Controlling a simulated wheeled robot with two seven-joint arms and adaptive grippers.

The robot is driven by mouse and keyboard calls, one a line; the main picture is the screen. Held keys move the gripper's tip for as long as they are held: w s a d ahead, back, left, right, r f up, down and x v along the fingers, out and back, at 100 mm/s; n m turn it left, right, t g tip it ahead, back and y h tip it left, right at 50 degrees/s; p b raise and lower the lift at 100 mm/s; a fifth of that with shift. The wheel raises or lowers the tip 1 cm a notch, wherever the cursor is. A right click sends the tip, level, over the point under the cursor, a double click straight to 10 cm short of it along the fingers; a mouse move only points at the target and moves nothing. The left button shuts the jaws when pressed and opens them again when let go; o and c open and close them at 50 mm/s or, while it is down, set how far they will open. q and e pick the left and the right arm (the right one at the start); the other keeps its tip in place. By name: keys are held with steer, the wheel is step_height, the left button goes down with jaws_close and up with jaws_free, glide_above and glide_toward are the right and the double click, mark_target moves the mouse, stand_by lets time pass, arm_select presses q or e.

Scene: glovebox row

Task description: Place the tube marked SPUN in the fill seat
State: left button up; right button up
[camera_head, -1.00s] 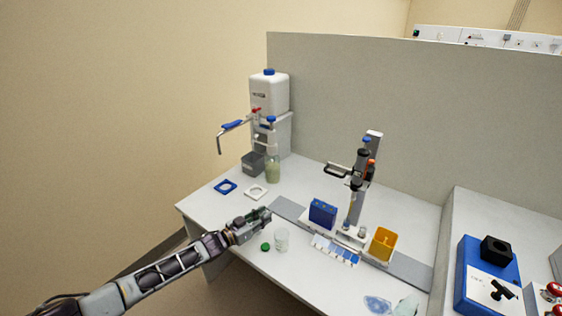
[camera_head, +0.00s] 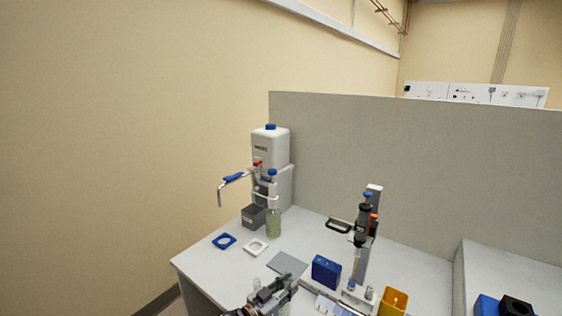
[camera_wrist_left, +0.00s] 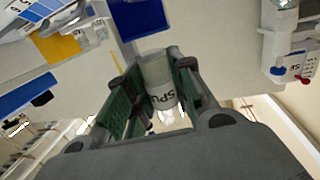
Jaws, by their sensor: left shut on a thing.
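My left gripper (camera_head: 282,286) is at the bottom of the head view, over the front of the bench. In the left wrist view it is shut on a clear tube with a pale label (camera_wrist_left: 160,82), its printed letters starting "SPU". The tube sits between both green-padded fingers. A blue square holder with a round hole (camera_head: 224,241) and a white one (camera_head: 256,247) lie at the bench's left. I cannot tell which place is the fill seat. My right gripper is not in view.
A white canister (camera_head: 270,150) with a tap stands at the back left, beside a grey box (camera_head: 253,217) and a bottle with green contents (camera_head: 273,222). A blue block (camera_head: 326,271), a column stand (camera_head: 363,240) and a yellow bin (camera_head: 393,301) stand to the right.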

mark_target(285, 287)
arm_select(q)
steer(key=s+r+n+t+y, duration=0.1)
steer(key=s+a+r+n+y, duration=0.1)
steer(key=s+r, duration=0.1)
steer(key=shift+s+t, duration=0.1)
steer(key=shift+t, duration=0.3)
steer(key=s+a+f+n+t+y, duration=0.1)
steer(key=s+a+n+y, duration=0.1)
steer(key=a, duration=0.5)
steer(key=s+a+f+n+t+y, duration=0.1)
steer(key=s+a+y, duration=0.3)
steer(key=a, duration=0.4)
steer(key=s+a+f+n+t+y, duration=0.1)
steer(key=s+a+f+n+y, duration=0.1)
steer(key=a, duration=0.6)
steer(key=shift+s+f+n+y, duration=0.4)
steer(key=shift+s+n+y, duration=0.45)
steer(key=shift+n+y, duration=0.15)
